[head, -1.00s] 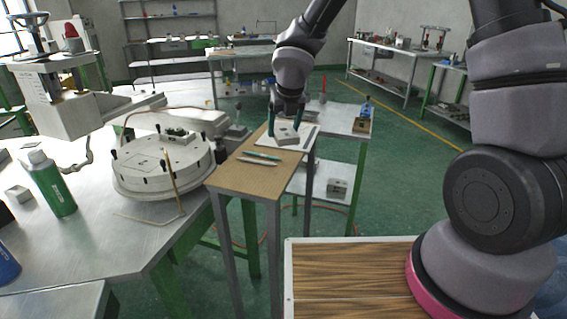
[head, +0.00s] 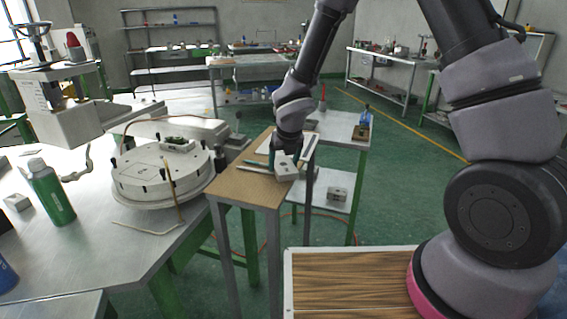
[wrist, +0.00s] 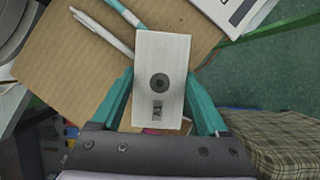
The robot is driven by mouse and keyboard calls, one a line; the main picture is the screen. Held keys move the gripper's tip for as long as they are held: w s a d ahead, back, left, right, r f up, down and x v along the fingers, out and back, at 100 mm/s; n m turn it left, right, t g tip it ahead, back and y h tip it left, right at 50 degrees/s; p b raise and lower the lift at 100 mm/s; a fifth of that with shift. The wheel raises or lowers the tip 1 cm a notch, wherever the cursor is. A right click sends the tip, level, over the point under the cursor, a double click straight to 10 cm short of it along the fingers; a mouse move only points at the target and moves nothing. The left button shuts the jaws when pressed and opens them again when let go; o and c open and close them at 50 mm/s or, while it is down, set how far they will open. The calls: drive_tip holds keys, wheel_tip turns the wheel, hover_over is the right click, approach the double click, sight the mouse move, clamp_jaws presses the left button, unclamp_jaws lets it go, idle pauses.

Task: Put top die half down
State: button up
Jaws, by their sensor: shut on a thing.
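The top die half (wrist: 163,60) is a pale grey block with a round dark hole and a small engraved mark. My gripper (wrist: 160,100) is shut on it, with one teal finger along each side. In the head view, the die half (head: 286,166) is held at the right edge of the narrow brown-topped table (head: 245,188), near its far part. The wrist view shows the brown top (wrist: 60,60) below and left of the die half. I cannot tell whether the block touches the top.
A white pen (wrist: 100,32) and a teal pen (wrist: 128,14) lie on the brown top close to the block. A white pad or device (wrist: 236,12) lies beyond. The round white machine (head: 160,172) stands on the metal table at left. The near part of the brown top is clear.

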drive_tip(key=shift+f, duration=0.1)
drive_tip(key=shift+f, duration=0.35)
drive_tip(key=shift+f, duration=0.1)
drive_tip(key=o, duration=1.6)
drive_tip(key=shift+r, duration=0.7)
drive_tip(key=v, duration=1.1)
drive_tip(key=shift+s+d+r, duration=0.15)
drive_tip(key=shift+r, duration=0.25)
